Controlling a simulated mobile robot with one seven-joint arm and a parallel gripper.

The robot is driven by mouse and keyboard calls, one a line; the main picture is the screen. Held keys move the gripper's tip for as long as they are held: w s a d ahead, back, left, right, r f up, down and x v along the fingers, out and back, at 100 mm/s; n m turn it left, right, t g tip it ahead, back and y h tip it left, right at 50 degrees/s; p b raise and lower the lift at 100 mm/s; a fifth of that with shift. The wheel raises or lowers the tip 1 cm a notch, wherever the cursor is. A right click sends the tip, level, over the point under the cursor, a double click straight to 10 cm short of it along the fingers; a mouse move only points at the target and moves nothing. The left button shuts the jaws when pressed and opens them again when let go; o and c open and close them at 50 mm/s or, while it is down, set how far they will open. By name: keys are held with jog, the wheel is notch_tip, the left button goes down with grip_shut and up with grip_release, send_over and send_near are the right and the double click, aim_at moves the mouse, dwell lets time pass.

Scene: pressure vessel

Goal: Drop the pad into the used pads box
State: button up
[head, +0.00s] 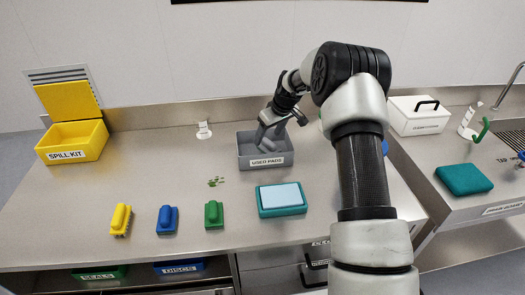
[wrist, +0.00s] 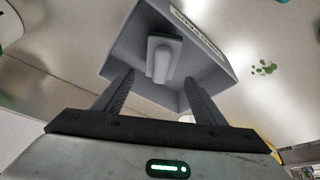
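The used pads box (head: 264,162) is a grey open box labelled USED PADS, near the back middle of the counter. It also fills the upper part of the wrist view (wrist: 205,62). A light grey pad with a raised grip (wrist: 161,58) lies inside it, apparently on the floor of the box. My gripper (wrist: 160,100) is open, its two dark fingers spread wide with nothing between them. In the head view my gripper (head: 268,135) points down over the box. The pad cannot be told clearly from the fingers there.
A yellow brush (head: 121,220), a blue brush (head: 167,219) and a green brush (head: 214,215) stand at the front left. A teal tray with a pale blue pad (head: 282,197) is in front of the box.

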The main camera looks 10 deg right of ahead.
jog(key=shift+r, duration=0.1)
jog(key=b+v, duration=0.1)
jog(key=v, duration=1.6)
jog(key=shift+r, duration=0.15)
jog(key=s+a+r+m+h, duration=0.1)
jog(key=s+a+r, duration=0.1)
jog(key=s+r, duration=0.6)
jog(key=s+a+r+m+h, duration=0.15)
jog(key=s+r, duration=0.25)
jog(key=s, duration=0.7)
jog(key=s+f+m+t+p, duration=0.1)
jog(key=s+f+m, duration=0.2)
jog(key=s, duration=1.7)
jog(key=shift+d+t, duration=0.15)
jog(key=shift+t, duration=0.15)
jog(key=shift+s+m, duration=0.1)
jog(key=shift+m, duration=0.15)
